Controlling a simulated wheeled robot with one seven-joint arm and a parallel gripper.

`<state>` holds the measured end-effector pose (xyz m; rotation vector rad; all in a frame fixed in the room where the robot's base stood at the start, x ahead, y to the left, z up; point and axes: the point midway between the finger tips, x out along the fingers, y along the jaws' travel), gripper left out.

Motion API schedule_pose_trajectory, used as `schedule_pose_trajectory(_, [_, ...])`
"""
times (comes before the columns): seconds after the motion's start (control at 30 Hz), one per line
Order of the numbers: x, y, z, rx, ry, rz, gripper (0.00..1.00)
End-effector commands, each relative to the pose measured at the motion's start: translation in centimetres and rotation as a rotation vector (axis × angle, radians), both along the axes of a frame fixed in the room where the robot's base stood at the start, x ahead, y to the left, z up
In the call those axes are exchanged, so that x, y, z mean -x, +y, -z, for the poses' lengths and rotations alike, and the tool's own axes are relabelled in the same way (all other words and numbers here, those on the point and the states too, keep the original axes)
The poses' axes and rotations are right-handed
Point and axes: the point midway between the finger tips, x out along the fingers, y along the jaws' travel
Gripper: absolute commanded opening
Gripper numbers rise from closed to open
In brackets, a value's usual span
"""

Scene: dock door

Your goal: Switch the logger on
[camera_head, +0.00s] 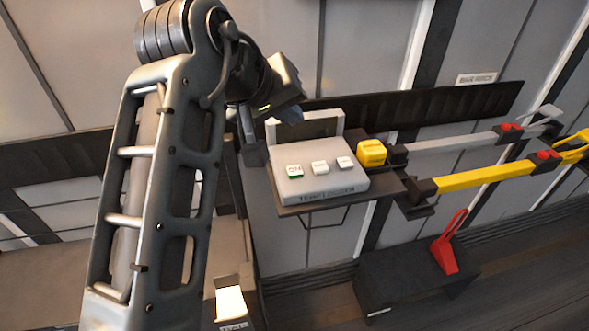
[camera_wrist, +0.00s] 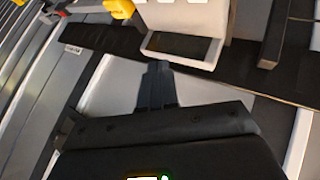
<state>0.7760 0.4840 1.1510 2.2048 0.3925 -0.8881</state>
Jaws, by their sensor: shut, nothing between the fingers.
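The logger (camera_head: 325,182) is a pale grey box with lettering on its front edge, sitting on a dark wall shelf. Three white buttons are on its top. The left button (camera_head: 294,171) has a green edge and seems marked ON; the middle button (camera_head: 320,167) and right button (camera_head: 344,162) are plain white. A pale upright frame stands at its back. My gripper (camera_head: 293,116) is above and behind the logger's back left, apart from the buttons. In the wrist view my gripper (camera_wrist: 158,72) is shut and empty, with the logger (camera_wrist: 195,18) beyond its tips, cut off by the top edge.
A yellow block (camera_head: 372,153) sits right of the logger. Grey (camera_head: 450,143) and yellow (camera_head: 485,177) bars with red clips extend right. A red handle (camera_head: 445,255) stands on a dark block below. A dark rail (camera_head: 430,105) runs along the wall behind.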

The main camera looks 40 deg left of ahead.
Motion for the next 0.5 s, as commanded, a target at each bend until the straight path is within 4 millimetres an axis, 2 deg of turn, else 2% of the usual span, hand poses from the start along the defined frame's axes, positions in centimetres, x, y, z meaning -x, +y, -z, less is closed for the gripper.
schedule_pose_trajectory(0.5, [0.0,0.0,6.4,0.000,0.000,0.000,0.00])
